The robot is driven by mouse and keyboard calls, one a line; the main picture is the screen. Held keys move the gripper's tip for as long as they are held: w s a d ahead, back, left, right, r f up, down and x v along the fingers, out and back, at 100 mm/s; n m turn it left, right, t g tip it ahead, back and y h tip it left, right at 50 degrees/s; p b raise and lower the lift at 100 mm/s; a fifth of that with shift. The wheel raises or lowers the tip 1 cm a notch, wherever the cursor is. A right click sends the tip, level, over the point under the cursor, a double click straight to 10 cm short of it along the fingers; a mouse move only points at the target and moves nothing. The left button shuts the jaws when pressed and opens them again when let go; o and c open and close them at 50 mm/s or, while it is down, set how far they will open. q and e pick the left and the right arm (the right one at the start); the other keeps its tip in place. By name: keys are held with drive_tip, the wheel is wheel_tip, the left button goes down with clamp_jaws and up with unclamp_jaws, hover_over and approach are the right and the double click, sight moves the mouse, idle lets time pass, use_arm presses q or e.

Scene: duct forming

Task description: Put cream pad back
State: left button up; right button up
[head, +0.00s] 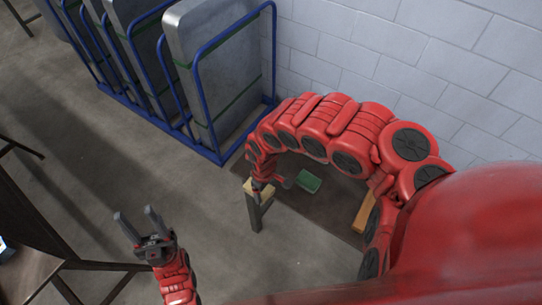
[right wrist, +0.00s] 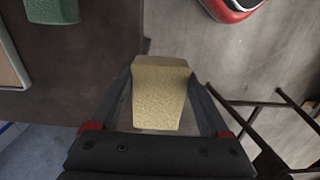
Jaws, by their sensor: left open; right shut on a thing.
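The cream pad (right wrist: 160,92) is a pale, speckled block between the fingers of my right gripper (right wrist: 162,75) in the right wrist view. The gripper is shut on it. In the head view, my right gripper (head: 262,184) is at the left end of a dark brown surface, with the cream pad (head: 255,187) showing pale under it. Whether the pad touches anything below cannot be told. My left gripper (head: 138,222) is open and empty, over the floor at lower left, well apart from the pad.
A green block (head: 308,181) lies on the dark brown surface (head: 318,212), and also shows in the right wrist view (right wrist: 52,10). A yellowish wooden piece (head: 364,212) is at its right. Blue racks (head: 222,155) with grey panels stand behind. Dark table (head: 30,250) at left.

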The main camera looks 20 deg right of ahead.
drive_tip(key=w+d+f+b, duration=0.1)
drive_tip(key=w+b, duration=0.1)
drive_tip(key=b, duration=0.1)
drive_tip(key=w+d+f+b, duration=0.1)
drive_tip(key=d+b, duration=0.1)
drive_tip(key=b, duration=0.2)
drive_tip(key=shift+w+f, duration=0.15)
drive_tip(key=shift+w, duration=0.2)
drive_tip(key=w+d+b, duration=0.1)
drive_tip(key=w+b, duration=0.1)
drive_tip(key=w+d+b, duration=0.1)
drive_tip(key=w+b, duration=0.1)
drive_tip(key=w+d+b, duration=0.1)
drive_tip(key=w+b, duration=0.1)
drive_tip(key=shift+b, duration=0.4)
drive_tip(key=w, duration=0.1)
drive_tip(key=w+d, duration=0.1)
drive_tip(key=w, duration=0.1)
drive_tip(key=shift+d+r+b, duration=0.3)
drive_tip(key=shift+w+d+f, duration=0.15)
drive_tip(key=shift+w+d, duration=0.2)
drive_tip(key=shift+d, duration=0.15)
wheel_tip(320, 180, down, 3)
drive_tip(key=shift+f+p, duration=0.1)
drive_tip(key=shift+p, duration=0.4)
drive_tip(key=shift+f, duration=0.1)
